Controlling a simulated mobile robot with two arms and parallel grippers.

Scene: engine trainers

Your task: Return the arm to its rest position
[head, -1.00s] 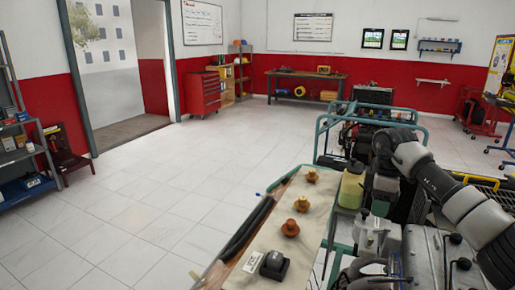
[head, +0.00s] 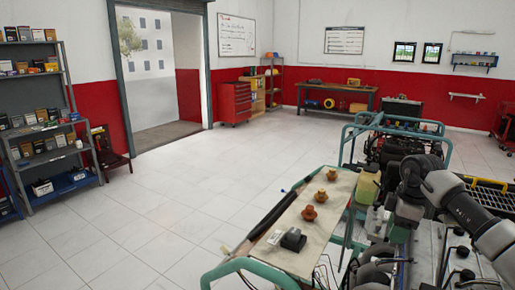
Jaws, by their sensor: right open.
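My right arm comes in from the lower right and reaches over the engine trainer at the right. Its grey links bend at a dark wrist, and the right gripper (head: 409,208) hangs below that wrist, small and dark against the engine parts. Its jaws are open, and I see nothing held between them. My left arm and left gripper are not in the head view.
A beige-topped trainer panel (head: 285,252) with several orange-brown knobs stands left of my right arm. Green tube frames (head: 440,128) surround the engines. Shelves (head: 52,160) stand at the left, a red cabinet (head: 235,103) and a workbench (head: 340,88) at the back. The tiled floor is clear.

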